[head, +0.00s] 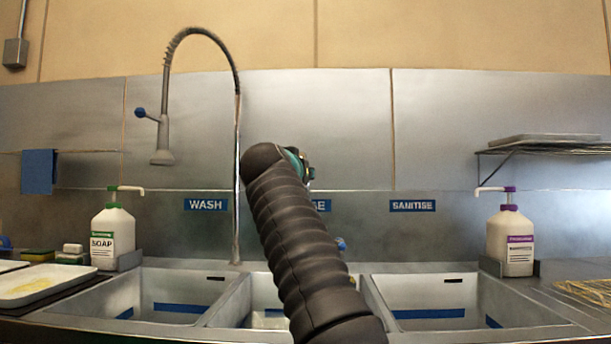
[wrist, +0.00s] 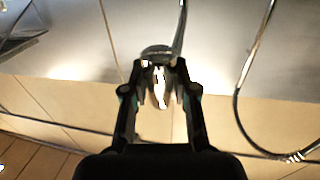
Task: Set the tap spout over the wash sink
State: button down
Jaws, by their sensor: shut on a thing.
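In the wrist view my gripper (wrist: 160,80) is shut on a shiny chrome part, which looks like the tap spout (wrist: 158,50); a thin chrome tube runs up from it. In the head view my arm covers the spout and most of my gripper, so I cannot tell which basin the spout is over. The wash sink (head: 136,284) is the left basin, under the blue WASH label (head: 206,204). A tall spring hose (head: 205,33) arches left from a chrome riser (head: 237,170), and its spray head (head: 162,143) hangs above the wash side.
The middle basin (head: 232,302) is partly behind my arm; the sanitise sink (head: 460,290) is at right. A soap bottle (head: 112,235) stands left and a purple-topped bottle (head: 510,240) right. A wall shelf (head: 545,150) is at upper right. A tray (head: 40,284) lies at far left.

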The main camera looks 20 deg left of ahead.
jog(key=shift+f, duration=0.1)
jog(key=c, duration=0.9)
grip_release()
jog(key=shift+w+a, duration=0.1)
jog(key=shift+s+d, duration=0.25)
jog(key=shift+s, duration=1.75)
jog(key=shift+s+d, duration=0.2)
jog(key=shift+s, duration=1.75)
jog(key=shift+s+d, duration=0.25)
jog(key=shift+s, duration=1.75)
